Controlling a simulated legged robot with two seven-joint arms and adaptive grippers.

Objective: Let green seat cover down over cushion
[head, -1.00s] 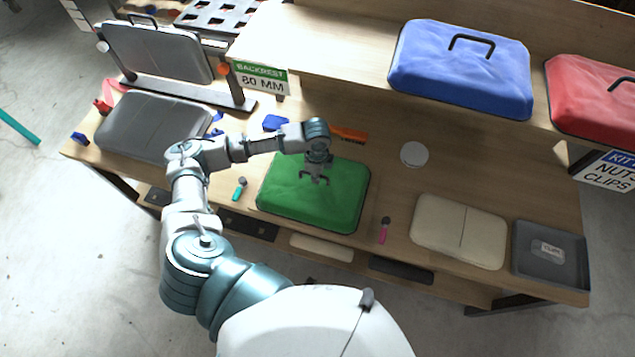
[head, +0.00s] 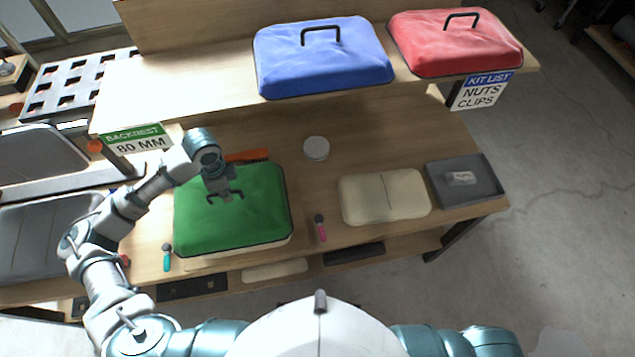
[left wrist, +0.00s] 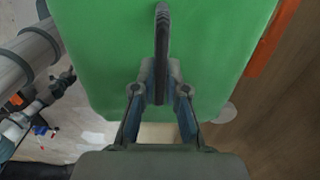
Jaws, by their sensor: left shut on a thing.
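The green seat cover (head: 240,222) is a flat padded cover with a dark handle on top. My left gripper (head: 224,196) is shut on that handle. In the left wrist view the handle (left wrist: 162,50) stands upright between the fingers (left wrist: 160,95), with the green cover (left wrist: 95,50) filling the view behind. A pale cushion edge (head: 284,246) shows under the cover's front right side. Most of that cushion is hidden, and I cannot tell whether cover and cushion touch. My right gripper is out of view.
A cream cushion (head: 360,203) and a grey tray (head: 485,180) lie to the right. A pink-handled tool (head: 321,230) and a teal-handled tool (head: 167,258) flank the cover. Blue (head: 320,65) and red (head: 455,45) covers sit on the shelf above.

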